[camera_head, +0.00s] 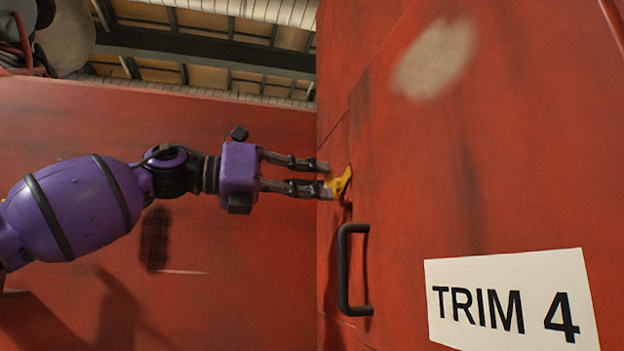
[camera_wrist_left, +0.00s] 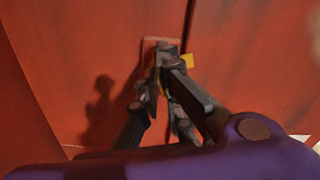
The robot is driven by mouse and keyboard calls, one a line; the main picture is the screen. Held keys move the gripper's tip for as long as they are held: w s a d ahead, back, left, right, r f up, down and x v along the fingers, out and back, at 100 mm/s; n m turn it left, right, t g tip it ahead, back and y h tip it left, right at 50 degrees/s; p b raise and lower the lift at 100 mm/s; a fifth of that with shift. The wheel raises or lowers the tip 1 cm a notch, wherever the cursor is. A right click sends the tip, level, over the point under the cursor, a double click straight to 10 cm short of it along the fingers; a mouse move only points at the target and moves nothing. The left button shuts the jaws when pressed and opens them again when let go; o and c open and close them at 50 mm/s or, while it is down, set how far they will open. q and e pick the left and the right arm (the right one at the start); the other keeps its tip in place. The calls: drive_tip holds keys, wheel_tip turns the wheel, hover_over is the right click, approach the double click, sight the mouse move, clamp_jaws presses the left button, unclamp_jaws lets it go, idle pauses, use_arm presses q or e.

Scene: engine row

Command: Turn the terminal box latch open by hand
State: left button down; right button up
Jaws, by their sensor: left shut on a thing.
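The terminal box latch (camera_head: 341,185) is a small yellow piece on the red panel, above a black handle. My left gripper (camera_head: 325,177) reaches it from the left, with its fingertips at the latch and shut on it. In the left wrist view the fingertips (camera_wrist_left: 163,58) meet near the red surface, and a bit of the yellow latch (camera_wrist_left: 188,61) shows just right of them. Most of the latch is hidden there behind the fingers. My right gripper is in neither view.
A black pull handle (camera_head: 345,270) sticks out just below the latch. A white TRIM 4 label (camera_head: 512,300) is on the red panel (camera_head: 480,180) to the right. Another red wall (camera_head: 270,120) stands behind my left arm.

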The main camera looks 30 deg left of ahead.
use_arm(q)
drive_tip(key=shift+n, duration=0.9)
drive_tip(key=n+p, duration=0.1)
drive_tip(key=n, duration=0.5)
drive_tip(key=shift+s+a+n, duration=0.1)
drive_tip(key=shift+s+n, duration=0.05)
drive_tip(key=shift+n, duration=0.15)
drive_tip(key=shift+n+p, duration=0.5)
drive_tip(key=shift+n, duration=2.4)
drive_tip(key=shift+r+n, duration=0.1)
drive_tip(key=shift+n, duration=0.2)
